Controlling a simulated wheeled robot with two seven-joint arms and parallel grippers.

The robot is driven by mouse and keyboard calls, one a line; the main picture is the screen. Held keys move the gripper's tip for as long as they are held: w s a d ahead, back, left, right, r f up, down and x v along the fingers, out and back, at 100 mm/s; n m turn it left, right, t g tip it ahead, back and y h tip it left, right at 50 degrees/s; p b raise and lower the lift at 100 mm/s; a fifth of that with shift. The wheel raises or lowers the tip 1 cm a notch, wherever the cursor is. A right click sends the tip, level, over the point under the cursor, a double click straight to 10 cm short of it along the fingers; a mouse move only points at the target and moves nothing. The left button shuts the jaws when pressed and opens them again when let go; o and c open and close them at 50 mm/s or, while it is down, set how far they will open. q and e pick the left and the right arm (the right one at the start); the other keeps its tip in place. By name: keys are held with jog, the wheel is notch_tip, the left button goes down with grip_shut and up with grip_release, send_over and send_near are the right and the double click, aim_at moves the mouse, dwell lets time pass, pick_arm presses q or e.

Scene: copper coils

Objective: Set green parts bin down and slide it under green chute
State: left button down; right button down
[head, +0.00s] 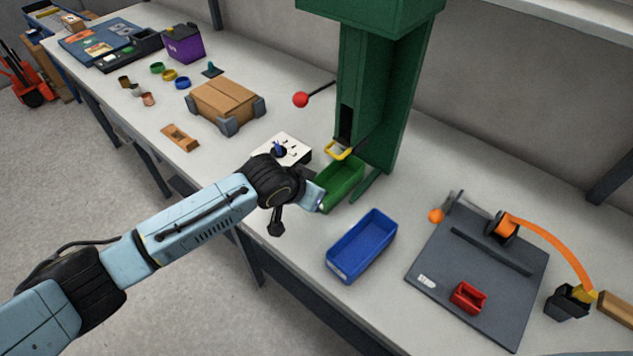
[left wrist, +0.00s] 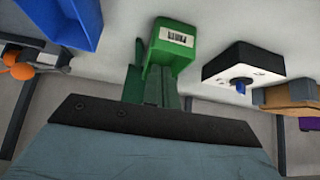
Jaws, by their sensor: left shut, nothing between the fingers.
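The green parts bin (head: 343,181) sits flat on the workbench in the head view, directly in front of the green chute (head: 372,95). The chute's yellow-rimmed mouth (head: 338,151) is at the bin's far end. In the left wrist view the bin (left wrist: 166,66) shows its front wall with a barcode label. My left gripper (head: 315,198) is shut and empty at the bin's near end; the head view does not show clearly whether it touches. My right gripper is not in view.
A blue bin (head: 362,246) stands close to the right. A white switch box (head: 286,149) with a blue knob is close on the left. A red-knobbed lever (head: 301,99) sticks out from the chute. A dark board (head: 478,270) with a red bin lies farther right.

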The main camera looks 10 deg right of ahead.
pick_arm(q)
jog(key=shift+p+v, duration=2.35)
jog(key=shift+p, duration=0.05)
